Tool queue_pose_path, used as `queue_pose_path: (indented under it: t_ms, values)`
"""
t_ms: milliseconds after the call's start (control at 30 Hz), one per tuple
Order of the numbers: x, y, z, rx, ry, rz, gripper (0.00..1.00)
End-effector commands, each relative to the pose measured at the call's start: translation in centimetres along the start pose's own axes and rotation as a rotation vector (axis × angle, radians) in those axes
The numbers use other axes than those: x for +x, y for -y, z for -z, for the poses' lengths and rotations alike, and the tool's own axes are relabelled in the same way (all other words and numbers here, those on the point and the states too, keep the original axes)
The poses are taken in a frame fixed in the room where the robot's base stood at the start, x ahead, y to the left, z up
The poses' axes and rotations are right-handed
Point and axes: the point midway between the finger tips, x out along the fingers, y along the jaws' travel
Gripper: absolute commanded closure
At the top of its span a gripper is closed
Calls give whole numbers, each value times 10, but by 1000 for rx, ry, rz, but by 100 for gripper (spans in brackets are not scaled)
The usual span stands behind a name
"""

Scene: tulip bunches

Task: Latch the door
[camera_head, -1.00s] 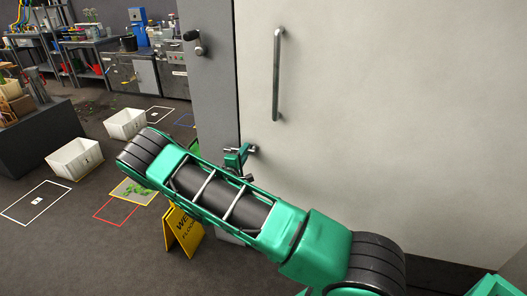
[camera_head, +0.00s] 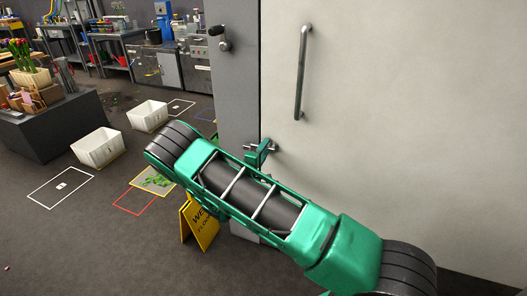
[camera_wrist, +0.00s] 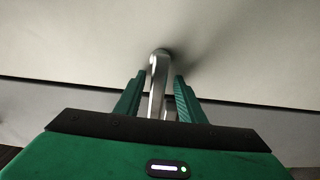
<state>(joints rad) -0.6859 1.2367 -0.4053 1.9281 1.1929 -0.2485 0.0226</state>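The large pale door (camera_head: 410,110) fills the right side of the head view and appears shut against the grey frame (camera_head: 233,90). It carries a long vertical metal pull handle (camera_head: 301,72). A metal latch lever (camera_head: 276,148) sits lower, at the door's left edge. My gripper (camera_head: 261,154) is at this lever, partly hidden behind my green arm. In the wrist view, my gripper's green fingers (camera_wrist: 159,92) stand on either side of a bent metal bar (camera_wrist: 157,80), with narrow gaps visible beside it. A second lever with a dark knob (camera_head: 222,38) is high on the frame.
A yellow wet-floor sign (camera_head: 199,222) stands below my arm. White crates (camera_head: 98,148) and floor markings (camera_head: 60,187) lie to the left, near a dark plinth (camera_head: 50,125) with tulips. Workbenches stand at the back. Open floor is at the lower left.

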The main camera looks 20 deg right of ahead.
Motion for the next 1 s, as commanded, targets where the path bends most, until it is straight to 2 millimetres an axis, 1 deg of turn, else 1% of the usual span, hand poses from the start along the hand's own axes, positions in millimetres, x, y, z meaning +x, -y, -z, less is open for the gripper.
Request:
queue_pose_path:
  t_ms: [200, 267, 333, 467, 700, 833, 1000]
  values:
    - [0, -1, 0, -1, 1, -2, 64]
    - [-4, -1, 0, -1, 1, -2, 64]
    - [-10, -1, 0, -2, -1, -2, 64]
    - [-32, 0, 1, -4, -2, -1, 64]
    - [-76, 0, 1, -3, -2, 0, 64]
    - [-94, 0, 1, -1, -1, -1, 64]
    - [-106, 1, 1, -2, -1, 0, 64]
